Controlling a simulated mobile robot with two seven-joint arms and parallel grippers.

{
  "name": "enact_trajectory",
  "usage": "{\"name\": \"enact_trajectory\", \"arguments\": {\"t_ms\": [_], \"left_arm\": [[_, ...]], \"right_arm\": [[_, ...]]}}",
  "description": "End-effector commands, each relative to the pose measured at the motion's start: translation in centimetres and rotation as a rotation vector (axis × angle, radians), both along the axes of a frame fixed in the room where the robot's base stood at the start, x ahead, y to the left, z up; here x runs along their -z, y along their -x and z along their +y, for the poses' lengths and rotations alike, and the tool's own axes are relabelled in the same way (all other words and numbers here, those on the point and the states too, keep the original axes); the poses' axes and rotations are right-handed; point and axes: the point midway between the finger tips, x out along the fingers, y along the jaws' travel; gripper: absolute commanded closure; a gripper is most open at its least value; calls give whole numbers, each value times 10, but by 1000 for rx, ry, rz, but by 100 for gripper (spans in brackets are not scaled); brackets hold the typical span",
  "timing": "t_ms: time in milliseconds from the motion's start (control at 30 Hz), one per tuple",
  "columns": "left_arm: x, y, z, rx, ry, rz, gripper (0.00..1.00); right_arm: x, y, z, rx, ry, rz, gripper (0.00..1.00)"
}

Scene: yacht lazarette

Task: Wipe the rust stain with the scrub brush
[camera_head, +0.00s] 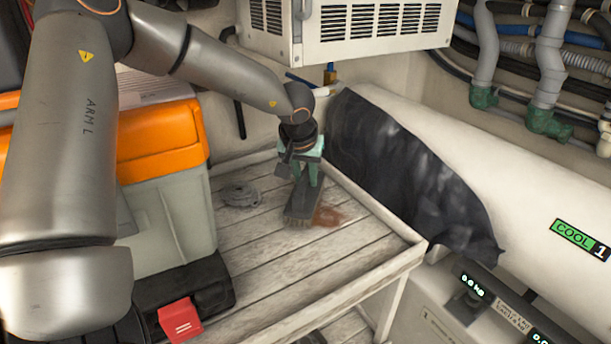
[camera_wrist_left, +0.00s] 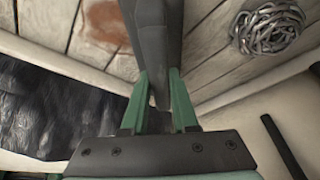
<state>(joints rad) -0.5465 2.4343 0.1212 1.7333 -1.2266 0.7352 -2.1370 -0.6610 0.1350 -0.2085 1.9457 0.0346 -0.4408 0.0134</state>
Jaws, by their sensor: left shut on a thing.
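My left gripper (camera_head: 307,172) is shut on the scrub brush (camera_head: 300,205), a dark grey brush with bristles on its underside. The brush is low over the plank-topped bench (camera_head: 270,262); I cannot tell for sure whether its bristles touch the planks. The rust stain (camera_head: 328,215) is a reddish-brown patch just right of the brush, partly hidden by it. In the left wrist view the green fingers (camera_wrist_left: 158,105) hold the brush handle (camera_wrist_left: 153,40), and the stain (camera_wrist_left: 103,20) shows to the left of it. My right gripper is not in view.
A coiled grey chain (camera_head: 240,194) lies left of the brush. An orange-and-grey case (camera_head: 165,150) stands at the left, with a red block (camera_head: 180,320) in front. A dark crumpled sheet (camera_head: 400,165) hangs beyond the bench's raised right edge. A vented white box (camera_head: 345,30) is above.

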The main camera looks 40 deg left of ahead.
Motion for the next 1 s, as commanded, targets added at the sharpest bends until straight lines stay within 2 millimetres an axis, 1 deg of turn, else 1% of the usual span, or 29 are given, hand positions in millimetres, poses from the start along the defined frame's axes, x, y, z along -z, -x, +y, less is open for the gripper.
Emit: {"name": "enact_trajectory", "arguments": {"t_ms": [33,367,733,1000], "left_arm": [[5,0,0,-2,3,2,100],[11,2,-2,-3,6,4,100],[13,11,-32,-2,8,6,100],[14,14,-40,-2,8,10,100]], "right_arm": [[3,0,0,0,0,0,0],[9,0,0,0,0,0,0],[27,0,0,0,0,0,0],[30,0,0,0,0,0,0]]}}
